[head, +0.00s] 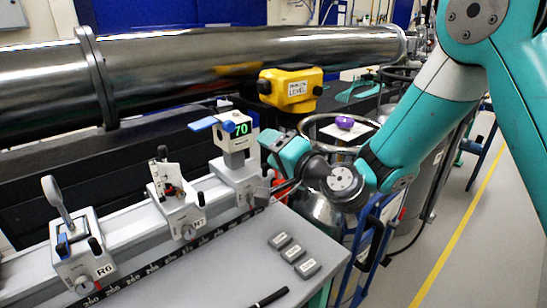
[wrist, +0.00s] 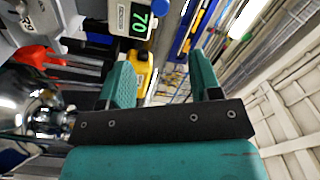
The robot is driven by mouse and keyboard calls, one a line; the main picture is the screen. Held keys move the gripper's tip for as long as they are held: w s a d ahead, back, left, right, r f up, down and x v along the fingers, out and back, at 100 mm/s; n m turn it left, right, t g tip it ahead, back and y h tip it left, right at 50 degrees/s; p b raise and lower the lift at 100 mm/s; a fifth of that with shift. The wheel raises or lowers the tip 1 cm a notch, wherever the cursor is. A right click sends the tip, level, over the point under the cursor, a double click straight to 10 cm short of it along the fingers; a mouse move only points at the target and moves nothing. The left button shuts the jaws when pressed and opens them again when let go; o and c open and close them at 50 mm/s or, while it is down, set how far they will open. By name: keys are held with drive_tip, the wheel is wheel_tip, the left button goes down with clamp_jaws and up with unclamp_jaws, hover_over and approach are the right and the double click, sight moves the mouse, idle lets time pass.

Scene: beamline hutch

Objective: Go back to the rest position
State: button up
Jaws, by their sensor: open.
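My teal arm reaches in from the upper right of the head view and bends down to my gripper (head: 284,147), just right of the rail carrier with the green "70" display (head: 240,129). In the wrist view my gripper (wrist: 160,62) has its two teal fingers spread apart, with nothing held between them. The "70" display (wrist: 138,21) shows at the top, left of the gap. The yellow level box (wrist: 143,72) shows beyond the fingers, partly hidden by the left one. No marked rest position is visible.
Carriers R6 (head: 86,256) and H7 (head: 178,207) stand on the rail. Several small grey blocks (head: 294,253) and a black pen (head: 267,298) lie on the bench. A large metal tube (head: 240,55) runs behind. The floor at right (head: 490,225) is clear.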

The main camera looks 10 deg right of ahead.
drive_tip(key=shift+v, duration=0.85)
drive_tip(key=shift+a, duration=0.1)
drive_tip(key=s+a+r+n+g, duration=0.2)
drive_tip(key=s+n+g, duration=0.6)
drive_tip(key=s, duration=0.4)
drive_tip(key=s+d+n+g+h, duration=0.2)
drive_tip(key=s+d, duration=0.3)
drive_tip(key=s, duration=0.3)
drive_tip(key=s+d+f+n+g+h, duration=0.1)
drive_tip(key=s+d+n+g+h, duration=0.2)
drive_tip(key=s+d, duration=0.3)
drive_tip(key=s+g+h, duration=0.1)
drive_tip(key=s, duration=0.2)
drive_tip(key=shift+d+f+g, duration=0.25)
drive_tip(key=shift+f+g, duration=0.1)
drive_tip(key=shift+g, duration=0.05)
